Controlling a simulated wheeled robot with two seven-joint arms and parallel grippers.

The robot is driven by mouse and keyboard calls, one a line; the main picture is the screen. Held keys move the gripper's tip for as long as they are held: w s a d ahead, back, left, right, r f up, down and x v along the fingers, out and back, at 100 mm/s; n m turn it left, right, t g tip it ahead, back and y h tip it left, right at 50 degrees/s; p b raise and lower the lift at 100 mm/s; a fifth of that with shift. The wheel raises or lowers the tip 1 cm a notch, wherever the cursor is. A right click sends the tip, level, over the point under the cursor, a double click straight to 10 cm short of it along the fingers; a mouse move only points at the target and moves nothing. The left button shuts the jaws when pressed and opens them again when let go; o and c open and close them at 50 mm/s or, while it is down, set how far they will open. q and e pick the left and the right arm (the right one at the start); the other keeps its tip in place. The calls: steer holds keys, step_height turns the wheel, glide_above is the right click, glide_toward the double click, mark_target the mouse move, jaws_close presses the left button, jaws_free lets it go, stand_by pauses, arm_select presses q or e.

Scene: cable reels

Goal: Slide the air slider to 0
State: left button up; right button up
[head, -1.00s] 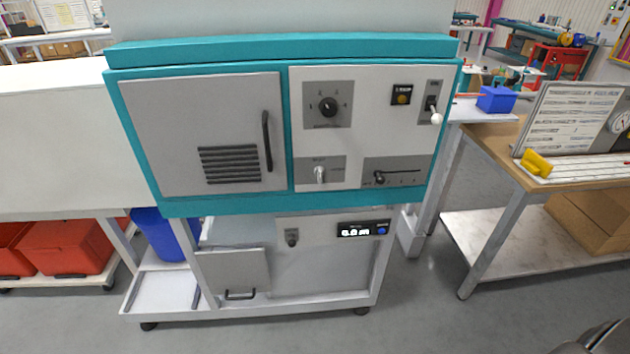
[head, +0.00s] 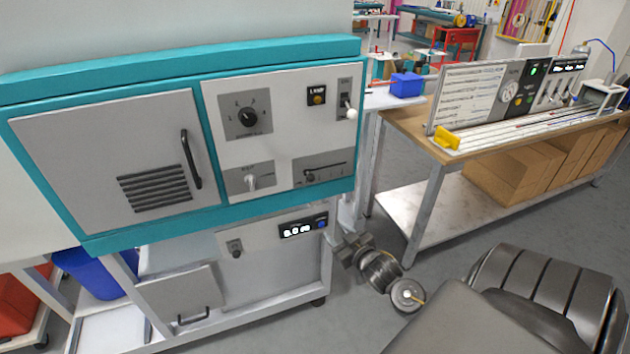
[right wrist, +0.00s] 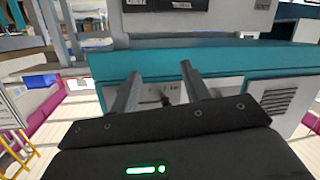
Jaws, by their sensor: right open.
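The horizontal slider (head: 310,178) sits in a grey plate at the lower right of the white control panel (head: 285,125), on the teal-edged cabinet. Its dark knob is near the left end of the slot; its lettering is too small to read. My right gripper (head: 345,241) is low in front of the cabinet, below and right of the slider, apart from it. In the right wrist view its two fingers (right wrist: 160,70) are spread with nothing between them, and the cabinet appears upside down beyond. My left gripper is not in view.
The panel also has a round dial (head: 247,117), a silver knob (head: 252,181), a lamp button (head: 317,97) and a white-tipped toggle (head: 350,112). A vented door (head: 115,160) is at left. A workbench (head: 405,127) stands right, with floor between.

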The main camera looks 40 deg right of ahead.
mark_target(313, 180)
step_height(313, 180, up, 12)
steer(key=t, duration=0.2)
steer(key=w, duration=0.3)
steer(key=w+p, duration=0.1)
steer(key=w, duration=0.3)
steer(key=w+p, duration=0.1)
steer(key=w, duration=0.3)
steer(key=shift+d+r, duration=0.2)
steer(key=shift+d, duration=0.1)
jaws_close()
